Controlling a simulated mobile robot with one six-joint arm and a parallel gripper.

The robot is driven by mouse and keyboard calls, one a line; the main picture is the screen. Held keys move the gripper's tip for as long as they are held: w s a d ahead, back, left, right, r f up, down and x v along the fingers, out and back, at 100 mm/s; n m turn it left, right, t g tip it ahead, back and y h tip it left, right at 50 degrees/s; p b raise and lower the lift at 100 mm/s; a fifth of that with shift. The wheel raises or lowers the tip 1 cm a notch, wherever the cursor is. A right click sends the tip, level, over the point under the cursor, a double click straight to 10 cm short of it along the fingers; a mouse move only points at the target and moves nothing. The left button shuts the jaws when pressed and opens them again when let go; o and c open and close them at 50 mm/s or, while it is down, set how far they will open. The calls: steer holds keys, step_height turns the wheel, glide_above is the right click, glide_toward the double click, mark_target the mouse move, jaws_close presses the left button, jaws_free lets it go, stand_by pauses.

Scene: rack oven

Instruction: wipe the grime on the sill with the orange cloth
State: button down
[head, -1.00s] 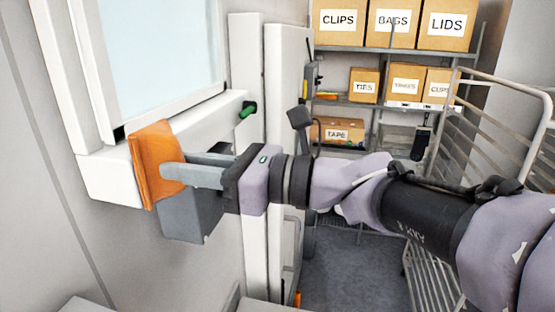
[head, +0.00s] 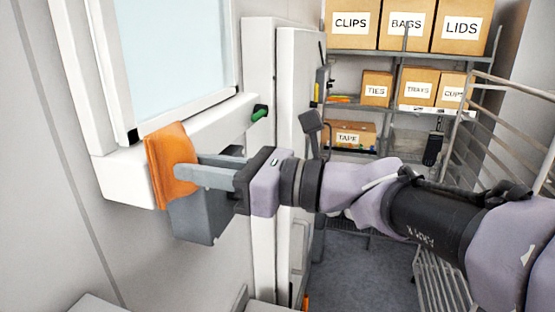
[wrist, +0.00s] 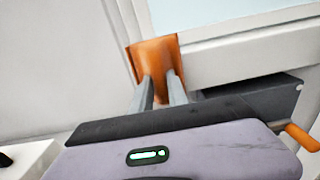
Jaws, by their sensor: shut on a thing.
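My gripper (head: 178,172) is shut on the orange cloth (head: 165,150), which hangs as a folded pad at the fingertips. In the wrist view the cloth (wrist: 155,52) shows between and above the two grey fingers. The white sill (head: 122,178) runs below the window. The cloth overlaps its front edge near the left end; I cannot tell whether it touches. I see no clear grime on the sill in either view; the cloth and gripper hide part of it.
A window (head: 175,55) is above the sill. A green knob (head: 260,112) sits near the sill's right end. A grey box (head: 205,218) is below my gripper. Shelves with labelled boxes (head: 405,28) stand at the back, and a wire rack (head: 500,120) is at the right.

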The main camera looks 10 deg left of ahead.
steer(key=shift+s, duration=0.25)
steer(key=shift+s+d+b, duration=0.2)
steer(key=shift+d+b, duration=0.45)
steer(key=shift+d, duration=2.1)
steer(key=shift+s+d+b, duration=0.15)
steer(key=shift+d+b, duration=0.2)
steer(key=shift+d, duration=1.2)
